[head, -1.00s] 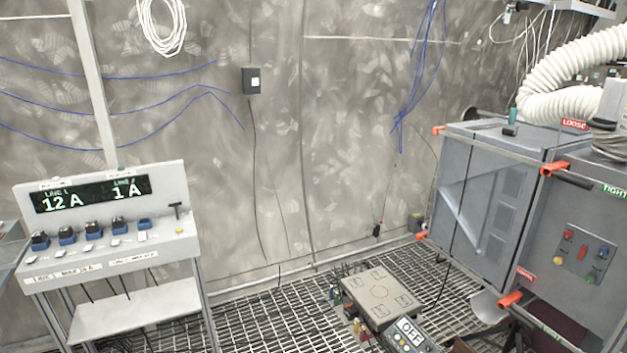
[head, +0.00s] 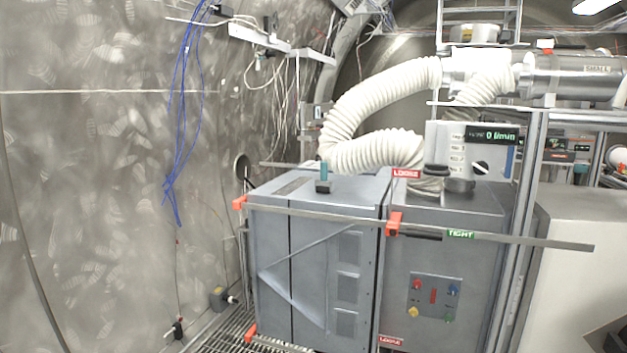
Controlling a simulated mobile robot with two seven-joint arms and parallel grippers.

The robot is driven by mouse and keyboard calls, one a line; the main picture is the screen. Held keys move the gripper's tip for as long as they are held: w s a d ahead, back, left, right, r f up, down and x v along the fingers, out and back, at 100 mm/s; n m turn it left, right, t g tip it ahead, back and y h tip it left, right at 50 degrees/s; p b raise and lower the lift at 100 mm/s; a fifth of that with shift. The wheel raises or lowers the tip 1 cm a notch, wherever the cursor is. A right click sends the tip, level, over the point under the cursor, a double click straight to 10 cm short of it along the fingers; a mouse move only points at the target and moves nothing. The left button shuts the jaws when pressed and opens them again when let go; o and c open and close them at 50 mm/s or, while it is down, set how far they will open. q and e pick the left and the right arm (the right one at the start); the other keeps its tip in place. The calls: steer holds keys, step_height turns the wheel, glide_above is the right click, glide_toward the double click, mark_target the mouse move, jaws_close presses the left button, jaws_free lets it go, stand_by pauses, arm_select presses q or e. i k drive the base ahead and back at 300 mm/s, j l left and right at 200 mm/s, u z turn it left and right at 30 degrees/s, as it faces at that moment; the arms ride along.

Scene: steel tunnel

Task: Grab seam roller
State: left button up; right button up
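A small tool with an upright teal handle and a dark block-like base (head: 323,182) stands on top of the grey cabinet (head: 310,265), near its front edge. It may be the seam roller, but it is too small to tell. No other thing that I can make out as a seam roller is in view. Neither of my grippers shows in the head view.
A long grey bar (head: 500,239) with orange clamps (head: 393,224) runs across the cabinet front and sticks out to the right. A white corrugated hose (head: 375,100) arches behind the cabinet top. Blue cables (head: 182,130) hang on the left wall. Grating floor shows low down.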

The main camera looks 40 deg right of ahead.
mark_target(323, 185)
steer(key=i+j+z, duration=0.1)
steer(key=i+z, duration=0.25)
steer(key=i+j+z, duration=0.2)
steer(key=i+z, duration=0.15)
steer(key=i+j+z, duration=0.35)
